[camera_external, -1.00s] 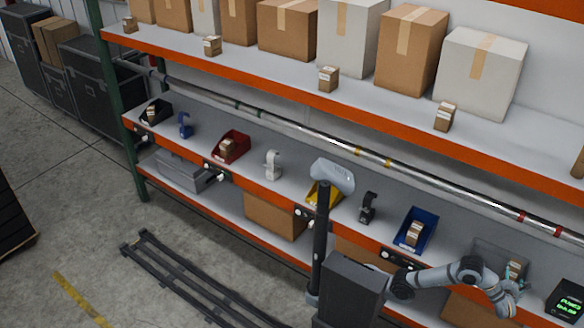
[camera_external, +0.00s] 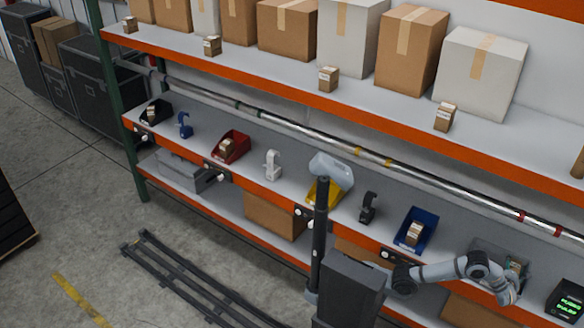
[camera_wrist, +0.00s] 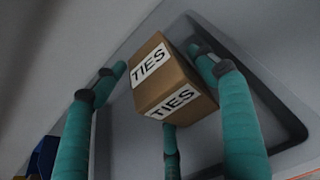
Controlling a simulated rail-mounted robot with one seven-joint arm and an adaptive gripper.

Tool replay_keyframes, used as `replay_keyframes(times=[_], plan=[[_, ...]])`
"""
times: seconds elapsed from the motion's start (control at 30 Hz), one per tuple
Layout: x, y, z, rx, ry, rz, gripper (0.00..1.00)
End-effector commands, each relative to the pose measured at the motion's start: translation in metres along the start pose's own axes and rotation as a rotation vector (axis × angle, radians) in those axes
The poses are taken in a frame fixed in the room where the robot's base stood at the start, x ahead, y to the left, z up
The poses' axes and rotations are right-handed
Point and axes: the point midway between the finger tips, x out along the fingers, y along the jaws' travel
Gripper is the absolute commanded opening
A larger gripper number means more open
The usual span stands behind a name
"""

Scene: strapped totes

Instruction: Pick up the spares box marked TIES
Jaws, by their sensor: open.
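The spares box marked TIES (camera_wrist: 172,85) is a small brown carton with white labels on two faces in the wrist view. It shows small and partly hidden in the external view (camera_external: 516,263), in a grey bin (camera_external: 483,247) at the right of the middle shelf. My gripper (camera_wrist: 165,110) is open, its teal fingers spread around the box. I see no finger clearly pressing on it. In the external view my gripper (camera_external: 511,285) is at the bin's front right, and its fingertips are hard to make out.
A blue bin (camera_external: 429,222) with a small carton stands left of the grey bin.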

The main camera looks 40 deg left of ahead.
Motion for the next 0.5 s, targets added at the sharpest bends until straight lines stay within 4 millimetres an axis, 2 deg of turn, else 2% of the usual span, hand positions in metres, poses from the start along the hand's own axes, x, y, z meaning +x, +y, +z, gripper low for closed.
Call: replay_keyframes(times=[0.5], plan=[[-0.0002, 0.0003, 0.0002, 0.000, 0.000, 0.001, 0.43]])
